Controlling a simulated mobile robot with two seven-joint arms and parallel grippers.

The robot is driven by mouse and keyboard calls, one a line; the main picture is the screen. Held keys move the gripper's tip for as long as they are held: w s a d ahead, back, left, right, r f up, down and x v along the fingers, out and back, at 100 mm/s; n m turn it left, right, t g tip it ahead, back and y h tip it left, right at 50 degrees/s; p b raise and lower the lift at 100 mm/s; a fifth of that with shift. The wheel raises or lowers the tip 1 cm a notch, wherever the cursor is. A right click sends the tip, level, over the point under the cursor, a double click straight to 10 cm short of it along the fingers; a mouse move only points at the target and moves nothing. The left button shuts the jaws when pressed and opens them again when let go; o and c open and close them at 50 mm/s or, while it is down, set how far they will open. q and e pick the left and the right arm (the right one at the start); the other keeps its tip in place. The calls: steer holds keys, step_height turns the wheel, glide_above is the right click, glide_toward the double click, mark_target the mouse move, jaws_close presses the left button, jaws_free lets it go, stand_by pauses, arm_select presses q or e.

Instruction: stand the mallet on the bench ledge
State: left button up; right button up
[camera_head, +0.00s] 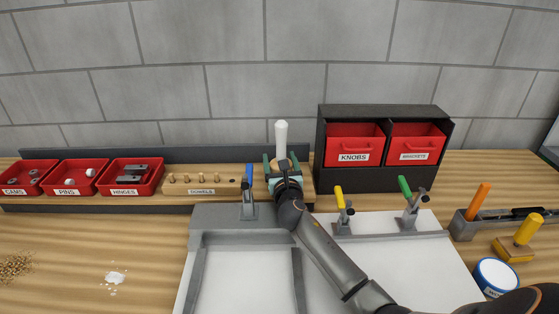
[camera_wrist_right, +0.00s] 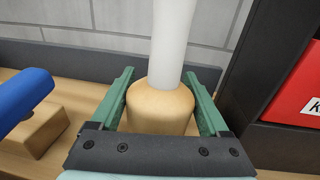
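The mallet, with a white handle (camera_head: 281,138) and a rounded wooden head, is upright at the back of the bench, handle up. Its wooden head (camera_wrist_right: 160,108) shows in the right wrist view. My right gripper (camera_head: 281,168) is at the ledge, its green fingers on either side of the head. They look open, with narrow gaps beside the wood. The bench ledge (camera_head: 308,184) is a raised wooden strip along the back. The mallet appears to stand on it, but its underside is hidden by my gripper. My left gripper is not in view.
A dowel block (camera_head: 202,180) and red bins (camera_head: 131,177) sit left of the mallet. A blue-handled clamp (camera_head: 249,185) is close on the left. A black cabinet (camera_head: 385,178) with red drawers stands close on the right. A grey wall is behind.

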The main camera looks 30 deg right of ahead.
steer(key=shift+o, duration=1.4)
steer(key=shift+r, duration=0.1)
steer(key=v, duration=1.2)
steer(key=shift+a+r+p, duration=0.1)
steer(key=shift+p, duration=0.3)
